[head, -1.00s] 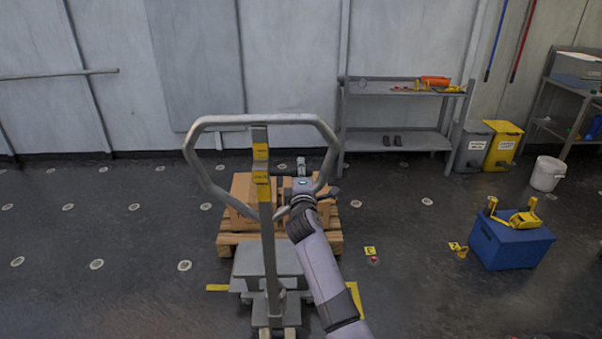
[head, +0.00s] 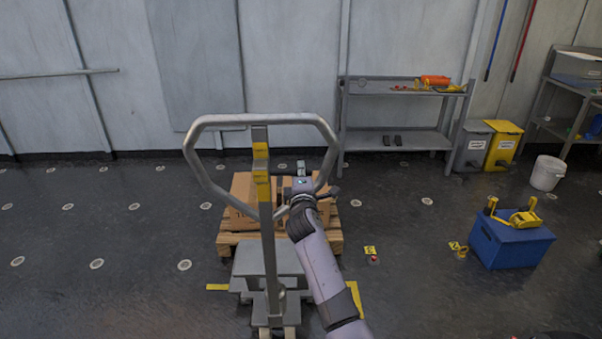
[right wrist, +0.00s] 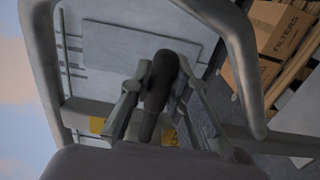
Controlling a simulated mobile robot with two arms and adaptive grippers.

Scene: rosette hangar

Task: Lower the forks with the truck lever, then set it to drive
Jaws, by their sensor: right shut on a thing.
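The pallet truck's handle is a grey metal loop (head: 262,119) on an upright bar (head: 267,235) with yellow labels, near the middle of the head view. My right gripper (head: 301,170) is inside the right part of the loop, beside the bar. In the right wrist view its two fingers (right wrist: 158,78) are closed around a dark rounded lever (right wrist: 160,90). The lever is mostly hidden by the gripper in the head view, so its setting cannot be told. The forks are hidden under the pallet. My left gripper is not in view.
A wooden pallet (head: 228,243) with cardboard boxes (head: 240,190) stands behind the bar. A blue crate (head: 512,247) is on the floor at right. A grey shelf (head: 400,143), a yellow bin (head: 502,148) and a white bucket (head: 547,175) stand farther back. The floor at left is clear.

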